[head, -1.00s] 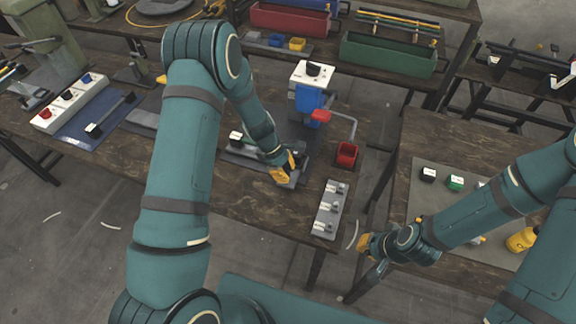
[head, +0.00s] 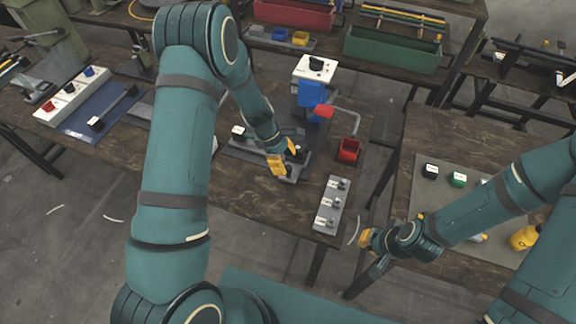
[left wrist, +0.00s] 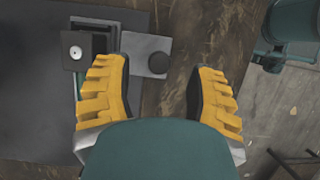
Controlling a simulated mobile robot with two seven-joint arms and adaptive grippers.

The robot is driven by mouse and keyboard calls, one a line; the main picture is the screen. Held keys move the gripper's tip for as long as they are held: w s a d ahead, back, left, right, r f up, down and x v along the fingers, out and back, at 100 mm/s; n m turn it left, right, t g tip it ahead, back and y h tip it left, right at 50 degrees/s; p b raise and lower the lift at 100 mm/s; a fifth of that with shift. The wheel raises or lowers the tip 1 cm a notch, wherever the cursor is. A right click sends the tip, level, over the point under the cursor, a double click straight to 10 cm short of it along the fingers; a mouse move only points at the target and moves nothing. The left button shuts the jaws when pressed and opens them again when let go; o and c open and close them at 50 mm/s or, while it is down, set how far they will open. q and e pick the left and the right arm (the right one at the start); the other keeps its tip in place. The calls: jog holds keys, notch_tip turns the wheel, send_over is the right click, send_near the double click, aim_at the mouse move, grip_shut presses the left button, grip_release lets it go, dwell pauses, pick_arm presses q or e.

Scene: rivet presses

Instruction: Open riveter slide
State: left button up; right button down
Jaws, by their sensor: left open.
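The riveter (head: 311,95) is a white and blue press with a red part, standing on the middle table. A grey slide with a round dark knob (left wrist: 158,62) lies at its front. In the left wrist view a grey plate (left wrist: 144,44) bears this knob, and a black block with a white disc (left wrist: 75,52) is left of it. My left gripper (head: 283,163) is just over the slide's front end. Its yellow fingers (left wrist: 158,100) are apart with nothing between them, and the knob lies just beyond the gap. My right gripper (head: 368,240) hangs between the tables, its fingertips unclear.
A red bin (head: 349,150) stands right of the riveter. A grey panel with several switches (head: 332,205) lies at the table's front right. A blue tray (head: 100,115) and a white button box (head: 70,96) lie left. A second table (head: 430,133) stands right.

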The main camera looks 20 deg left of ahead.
pick_arm(q)
jog(key=v, duration=0.9)
jog(key=shift+s, duration=0.1)
